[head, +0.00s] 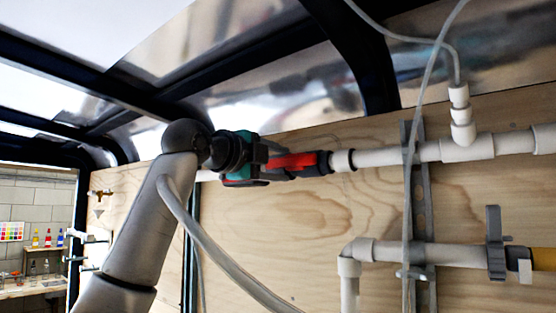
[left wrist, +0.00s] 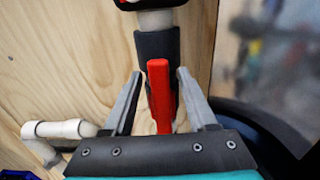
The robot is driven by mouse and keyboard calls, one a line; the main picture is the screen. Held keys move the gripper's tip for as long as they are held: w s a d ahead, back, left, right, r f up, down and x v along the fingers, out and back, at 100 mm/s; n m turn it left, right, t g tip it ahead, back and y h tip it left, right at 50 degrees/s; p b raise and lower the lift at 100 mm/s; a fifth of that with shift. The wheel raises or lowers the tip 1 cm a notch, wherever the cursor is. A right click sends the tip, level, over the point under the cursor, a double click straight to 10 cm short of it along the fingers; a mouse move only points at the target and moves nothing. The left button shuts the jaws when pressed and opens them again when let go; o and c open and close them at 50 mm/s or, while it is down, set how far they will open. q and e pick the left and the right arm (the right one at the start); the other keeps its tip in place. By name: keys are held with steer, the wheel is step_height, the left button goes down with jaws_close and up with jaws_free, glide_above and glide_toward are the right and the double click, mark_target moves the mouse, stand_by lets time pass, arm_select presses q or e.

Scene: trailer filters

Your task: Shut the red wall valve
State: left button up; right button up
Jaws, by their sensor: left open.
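The red valve handle (head: 292,160) is in the upper middle of the head view, on a white pipe that runs along the plywood wall. It lies roughly along the pipe, next to a black fitting (head: 343,161). My left gripper (head: 268,163) is at the handle's left end and hides part of it and the valve body. In the left wrist view the red handle (left wrist: 159,92) stands between the two grey fingers of the left gripper (left wrist: 155,90). The fingers are apart, with a gap visible on each side of the handle. My right gripper is not in view.
A white pipe (head: 380,157) continues right to a tee with a thin hose. Dark frame bars pass overhead. A shelf with small bottles is at far left.

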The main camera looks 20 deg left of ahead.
arm_select(q)
jaws_close()
stand_by(0.4)
stand_by(1.0)
